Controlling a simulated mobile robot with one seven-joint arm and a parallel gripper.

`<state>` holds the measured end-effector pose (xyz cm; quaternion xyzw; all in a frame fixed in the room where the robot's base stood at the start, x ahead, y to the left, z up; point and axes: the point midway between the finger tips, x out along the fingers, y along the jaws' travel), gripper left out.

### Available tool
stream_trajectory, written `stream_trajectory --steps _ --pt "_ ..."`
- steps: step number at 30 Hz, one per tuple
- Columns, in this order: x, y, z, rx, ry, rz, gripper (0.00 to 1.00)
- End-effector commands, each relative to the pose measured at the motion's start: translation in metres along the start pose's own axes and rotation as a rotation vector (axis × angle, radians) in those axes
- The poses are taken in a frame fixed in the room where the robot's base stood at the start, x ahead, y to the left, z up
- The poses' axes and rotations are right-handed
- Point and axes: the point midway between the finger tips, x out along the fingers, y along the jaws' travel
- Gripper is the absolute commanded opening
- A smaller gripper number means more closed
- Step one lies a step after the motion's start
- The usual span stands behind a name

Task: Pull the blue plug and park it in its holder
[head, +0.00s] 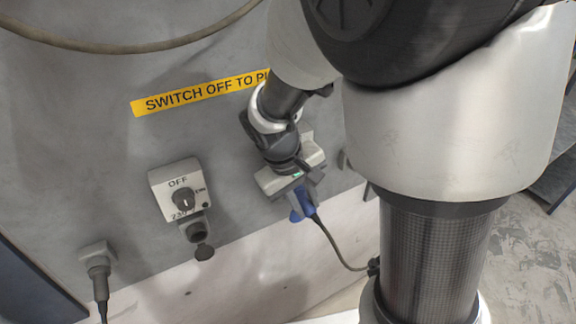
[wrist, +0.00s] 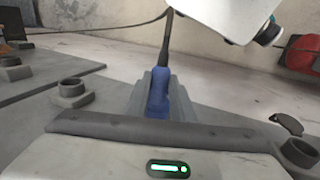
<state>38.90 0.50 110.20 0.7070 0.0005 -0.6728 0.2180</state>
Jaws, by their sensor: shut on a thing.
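The blue plug (head: 299,206) is between the fingers of my gripper (head: 302,190), which is shut on it in front of the grey panel, right of the switched socket. The wrist view also shows the blue plug (wrist: 158,94) between the fingers, its dark cable leading away. The switched socket (head: 197,231) is empty, its cap (head: 204,252) hanging open. The switch knob (head: 183,199) is below the word OFF. At the left of the wrist view is a grey round fitting (wrist: 72,89); I cannot tell whether it is the plug's holder. The plug's front end is hidden.
A grey plug with a cable (head: 98,268) sits in another fitting at the lower left. A yellow label (head: 200,93) is above the socket. A thick cable (head: 130,43) hangs across the top. The blue plug's cable (head: 338,254) runs down right. A red object (wrist: 302,53) shows at right.

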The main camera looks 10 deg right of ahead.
Motion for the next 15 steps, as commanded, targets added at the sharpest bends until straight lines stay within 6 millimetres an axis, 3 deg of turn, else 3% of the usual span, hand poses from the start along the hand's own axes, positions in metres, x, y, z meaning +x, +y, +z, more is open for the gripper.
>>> stream_trajectory --steps 15 --pt "0.0 0.0 0.011 0.001 -0.002 -0.001 0.0"
